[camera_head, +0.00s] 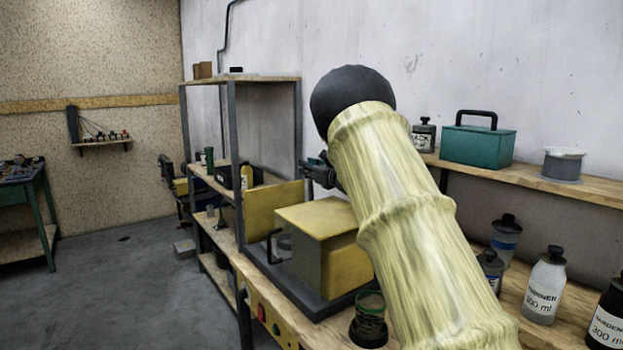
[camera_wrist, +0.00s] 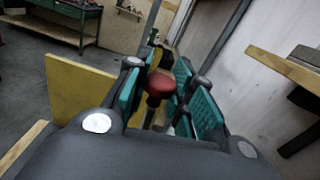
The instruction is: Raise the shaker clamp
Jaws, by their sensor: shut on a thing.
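The shaker is a yellow box-shaped machine (camera_head: 318,222) on a dark base on the wooden bench, with a yellow upright panel (camera_head: 273,212) behind it on the left. The panel also shows in the wrist view (camera_wrist: 75,92). My gripper (camera_head: 318,172) is above the machine, partly hidden behind my arm. In the wrist view, my gripper (camera_wrist: 165,66) has its teal finger pads on either side of a red knob (camera_wrist: 161,82) and is shut on it. I take the knob to be the clamp's handle; the rest of the clamp is hidden.
A dark open can (camera_head: 369,318) stands in front of the machine. Bottles (camera_head: 545,285) stand at the right of the bench. A wall shelf (camera_head: 520,178) holds a teal case (camera_head: 477,145). A shelf rack (camera_head: 238,79) stands beyond the machine.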

